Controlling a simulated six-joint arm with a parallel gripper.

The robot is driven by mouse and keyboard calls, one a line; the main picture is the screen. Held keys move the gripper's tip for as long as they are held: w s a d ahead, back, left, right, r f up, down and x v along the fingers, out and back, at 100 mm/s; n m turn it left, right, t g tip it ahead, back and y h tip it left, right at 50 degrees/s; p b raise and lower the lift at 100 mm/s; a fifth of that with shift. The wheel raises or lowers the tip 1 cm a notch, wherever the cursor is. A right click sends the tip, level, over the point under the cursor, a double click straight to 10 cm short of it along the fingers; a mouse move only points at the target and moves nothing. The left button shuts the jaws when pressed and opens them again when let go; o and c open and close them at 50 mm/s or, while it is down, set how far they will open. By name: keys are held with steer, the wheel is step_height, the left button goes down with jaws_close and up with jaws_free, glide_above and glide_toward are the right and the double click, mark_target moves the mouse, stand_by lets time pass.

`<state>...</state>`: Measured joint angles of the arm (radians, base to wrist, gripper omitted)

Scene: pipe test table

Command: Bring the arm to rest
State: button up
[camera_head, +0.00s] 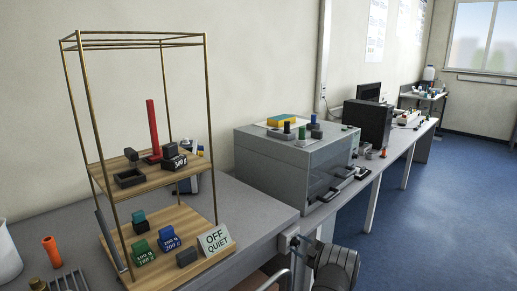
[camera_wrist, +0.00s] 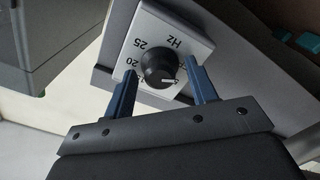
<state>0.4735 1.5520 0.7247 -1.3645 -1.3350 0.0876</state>
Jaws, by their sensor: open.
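My gripper (camera_wrist: 160,65) is open in the wrist view, its two blue fingers apart. A black round knob (camera_wrist: 157,62) with a white pointer mark sits between the fingertips. I cannot tell whether the fingers touch it. The knob is on a pale dial plate (camera_wrist: 188,37) marked 20, 25 and Hz, which appears upside down. In the head view part of my arm (camera_head: 336,268) shows at the bottom, by the bench's front edge. The gripper's fingers are not clear there.
A grey cabinet (camera_head: 262,165) stands behind on the bench (camera_head: 258,206). An orange cylinder (camera_head: 51,250) and a white vessel (camera_head: 8,255) are at left. Blue floor (camera_head: 440,205) is clear at right.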

steer(key=shift+m, duration=0.4)
stand_by(0.3)
steer(key=n, duration=0.4)
steer(key=shift+n, duration=0.4)
steer(key=n, duration=0.4)
steer(key=shift+n, duration=0.4)
